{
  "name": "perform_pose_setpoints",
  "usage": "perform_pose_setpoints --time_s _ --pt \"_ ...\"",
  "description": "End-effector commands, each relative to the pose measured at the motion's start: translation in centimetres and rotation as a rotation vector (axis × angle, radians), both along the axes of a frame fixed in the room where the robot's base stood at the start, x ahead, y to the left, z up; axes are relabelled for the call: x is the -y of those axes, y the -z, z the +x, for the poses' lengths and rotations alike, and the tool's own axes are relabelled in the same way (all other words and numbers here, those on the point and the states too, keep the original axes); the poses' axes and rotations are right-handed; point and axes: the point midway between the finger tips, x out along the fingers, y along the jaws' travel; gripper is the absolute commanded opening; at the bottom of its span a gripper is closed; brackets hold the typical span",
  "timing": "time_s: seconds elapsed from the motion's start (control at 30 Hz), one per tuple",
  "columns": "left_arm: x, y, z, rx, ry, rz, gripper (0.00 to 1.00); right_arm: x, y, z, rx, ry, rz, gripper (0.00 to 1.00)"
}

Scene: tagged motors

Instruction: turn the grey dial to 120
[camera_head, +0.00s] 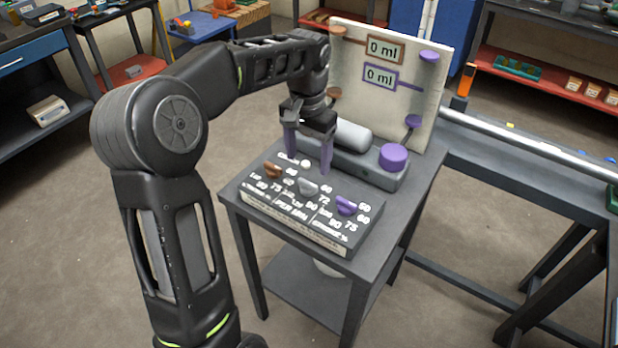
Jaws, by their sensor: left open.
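The grey dial (307,187) is the middle one of three dials on the dark control box (262,207). White numbers surround it, among them 60 and 72, but its exact setting is too small to tell. A brown dial (272,170) sits to its left and a purple dial (345,205) to its right. My left gripper (308,165) is open, fingers pointing down, above the back edge of the box, just behind the grey dial. Its fingers look apart from the dial. My right gripper is not in view.
Behind the box stands a pump unit with a grey cylinder (350,134) and a purple knob (393,157). An upright board (420,105) carries two displays reading 0 ml. The small table's (415,205) right side is bare. A workbench with a metal rail (530,140) stands at the right.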

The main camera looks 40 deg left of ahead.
Motion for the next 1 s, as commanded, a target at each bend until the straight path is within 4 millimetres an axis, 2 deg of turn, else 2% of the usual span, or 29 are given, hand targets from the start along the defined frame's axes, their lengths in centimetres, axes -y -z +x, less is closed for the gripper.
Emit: perform_pose_setpoints --time_s 0.17,0.4,0.53,0.87,1.0 --pt "0.0 1.7 -0.1 -0.004 -0.001 -0.001 0.71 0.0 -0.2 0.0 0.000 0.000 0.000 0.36" --pt "0.0 5.5 -0.1 -0.005 0.000 -0.001 0.71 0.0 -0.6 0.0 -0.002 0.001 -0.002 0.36" --pt "0.0 6.9 -0.1 -0.003 -0.001 -0.001 0.71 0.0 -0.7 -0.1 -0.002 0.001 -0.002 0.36" --pt "0.0 7.6 0.0 -0.001 0.000 0.000 0.71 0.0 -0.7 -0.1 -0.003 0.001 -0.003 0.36" --pt "0.0 7.6 0.0 -0.001 0.000 0.000 0.62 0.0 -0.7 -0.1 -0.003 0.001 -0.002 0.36"
